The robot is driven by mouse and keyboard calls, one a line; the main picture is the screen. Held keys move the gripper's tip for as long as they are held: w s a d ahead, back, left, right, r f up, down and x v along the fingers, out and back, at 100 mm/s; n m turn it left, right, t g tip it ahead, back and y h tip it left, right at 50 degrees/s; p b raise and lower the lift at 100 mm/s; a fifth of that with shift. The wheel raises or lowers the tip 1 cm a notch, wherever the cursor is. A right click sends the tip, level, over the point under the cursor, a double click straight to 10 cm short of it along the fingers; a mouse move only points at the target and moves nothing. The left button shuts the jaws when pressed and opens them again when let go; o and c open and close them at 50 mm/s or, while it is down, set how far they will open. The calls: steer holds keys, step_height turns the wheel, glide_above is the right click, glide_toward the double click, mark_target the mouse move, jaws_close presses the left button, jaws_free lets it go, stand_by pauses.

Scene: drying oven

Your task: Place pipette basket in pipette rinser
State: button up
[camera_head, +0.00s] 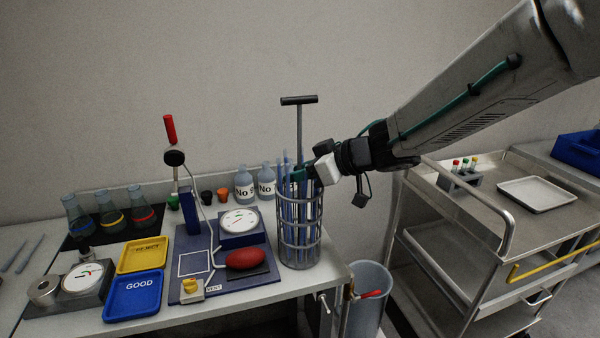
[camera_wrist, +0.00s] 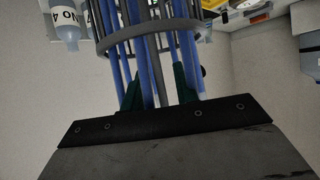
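The pipette basket (camera_head: 300,262) is a grey wire cylinder standing upright at the table's right end, with blue pipettes and a central rod topped by a black T-handle (camera_head: 299,100). My gripper (camera_head: 297,174) is at the basket's top, below the T-handle. In the wrist view, the green fingers of my gripper (camera_wrist: 156,88) are apart, with the grey rod and some blue pipettes showing between them. No firm contact with the rod shows. The basket (camera_wrist: 105,45) fills the upper middle there. The pipette rinser (camera_head: 368,310) appears as a grey, open-topped cylinder beside the table, low down; its bottom is out of view.
A red-handled tap (camera_head: 370,294) is beside the rinser. A metal cart (camera_head: 470,225) stands to the right. The table left of the basket is crowded: a red bulb (camera_head: 246,258), a dial gauge (camera_head: 239,222), bottles (camera_head: 245,186), yellow tray (camera_head: 143,256) and blue tray (camera_head: 134,296).

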steer(key=v, duration=1.2)
steer(key=w+d+r+m+t+h, duration=0.1)
steer(key=d+r+m+t+h, duration=0.3)
steer(key=d, duration=0.4)
steer(key=d+r+m+t+h, duration=0.2)
steer(key=d+m+t+h, duration=0.15)
steer(key=d+h, duration=0.35)
steer(key=s+d+f+m+g, duration=0.1)
steer(key=s+f+g, duration=0.2)
steer(key=s, duration=0.4)
steer(key=s+d+f+m+g+h, duration=0.1)
steer(key=s+d+f+m+g, duration=0.1)
steer(key=s, duration=0.5)
steer(key=s+d+f+m+g, duration=0.1)
steer(key=s+f+m+g, duration=0.1)
steer(key=s+f+g, duration=0.3)
steer(key=s, duration=0.2)
steer(key=shift+s+d, duration=0.25)
steer(key=shift+s, duration=0.15)
steer(key=shift+o, duration=0.5)
steer(key=s+a+f+g+y, duration=0.1)
steer(key=s+a+g, duration=0.1)
steer(key=s, duration=0.3)
steer(key=shift+a, duration=0.55)
steer(key=shift+s, duration=0.1)
